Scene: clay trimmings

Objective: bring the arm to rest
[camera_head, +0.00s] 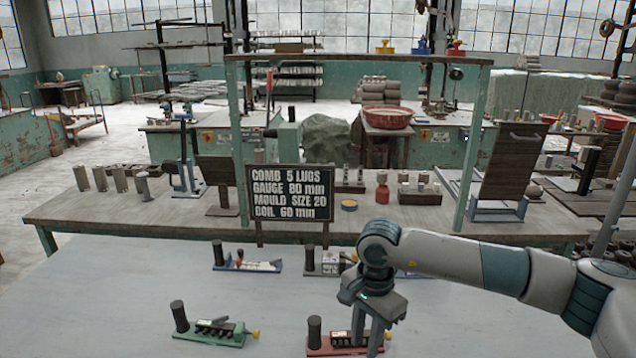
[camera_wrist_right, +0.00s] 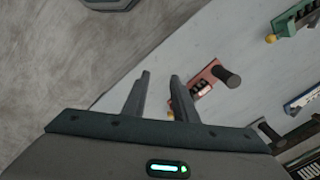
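My right gripper (camera_head: 366,343) comes in from the right above the grey table. In the right wrist view its two fingers (camera_wrist_right: 160,78) stand apart with nothing between them. In the head view the gripper partly covers a red-based tool (camera_head: 330,350) with a black upright cylinder. That tool lies beyond the fingers in the wrist view (camera_wrist_right: 205,82). My left gripper is not in view.
A green-based tool (camera_head: 212,332), a blue-based tool (camera_head: 247,265) and a grey-based tool (camera_head: 322,262) lie on the grey table (camera_head: 110,290). A lettered board (camera_head: 290,193) stands behind. The table's left part is clear.

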